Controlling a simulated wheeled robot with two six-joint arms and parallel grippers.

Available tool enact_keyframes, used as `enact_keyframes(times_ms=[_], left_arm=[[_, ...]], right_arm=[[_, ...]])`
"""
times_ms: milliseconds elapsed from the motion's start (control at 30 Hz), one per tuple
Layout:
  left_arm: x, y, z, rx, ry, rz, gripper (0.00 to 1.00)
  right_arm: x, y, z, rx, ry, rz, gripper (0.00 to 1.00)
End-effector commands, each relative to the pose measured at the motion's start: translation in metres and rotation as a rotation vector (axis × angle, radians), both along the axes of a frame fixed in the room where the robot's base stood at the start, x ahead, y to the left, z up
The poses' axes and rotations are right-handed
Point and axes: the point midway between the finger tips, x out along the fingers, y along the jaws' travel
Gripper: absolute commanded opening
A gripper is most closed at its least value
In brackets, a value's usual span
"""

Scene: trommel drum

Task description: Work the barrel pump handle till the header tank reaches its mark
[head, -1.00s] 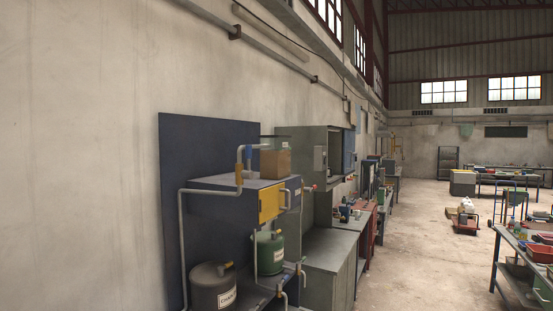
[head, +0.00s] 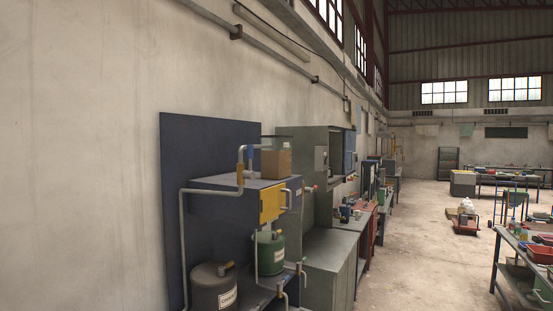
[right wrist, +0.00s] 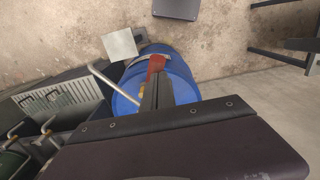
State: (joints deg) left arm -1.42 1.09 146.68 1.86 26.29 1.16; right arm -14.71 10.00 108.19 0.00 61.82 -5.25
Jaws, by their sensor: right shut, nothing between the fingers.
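In the right wrist view a blue barrel (right wrist: 182,72) stands on the floor below my right gripper. A red grip (right wrist: 156,64), apparently the pump handle's, shows over the barrel just beyond the fingertips; whether they touch it I cannot tell. A bare metal rod or pipe (right wrist: 112,84) slants out to the barrel's left. My right gripper (right wrist: 156,84) is shut and empty. In the head view a box-like tank (head: 276,162), brown with a clear upper part, stands on the shelf unit and appears to be the header tank. Its mark is too small to make out. My left gripper is out of view.
A bent pipe (head: 240,165) rises beside the tank. A grey can (head: 213,290) and a green can (head: 270,254) stand below. Grey cabinets and benches line the wall.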

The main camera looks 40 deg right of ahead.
Motion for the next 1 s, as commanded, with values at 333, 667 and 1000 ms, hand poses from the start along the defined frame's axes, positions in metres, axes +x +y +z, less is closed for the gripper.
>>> enact_keyframes(times_ms=[333, 667, 1000], left_arm=[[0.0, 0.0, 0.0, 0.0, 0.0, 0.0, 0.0], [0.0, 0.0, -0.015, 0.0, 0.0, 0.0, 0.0], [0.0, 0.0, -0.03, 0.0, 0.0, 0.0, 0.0]], right_arm=[[0.0, 0.0, 0.0, 0.0, 0.0, 0.0, 0.0], [0.0, 0.0, -0.02, 0.0, 0.0, 0.0, 0.0], [0.0, 0.0, -0.041, 0.0, 0.001, 0.0, 0.0]])
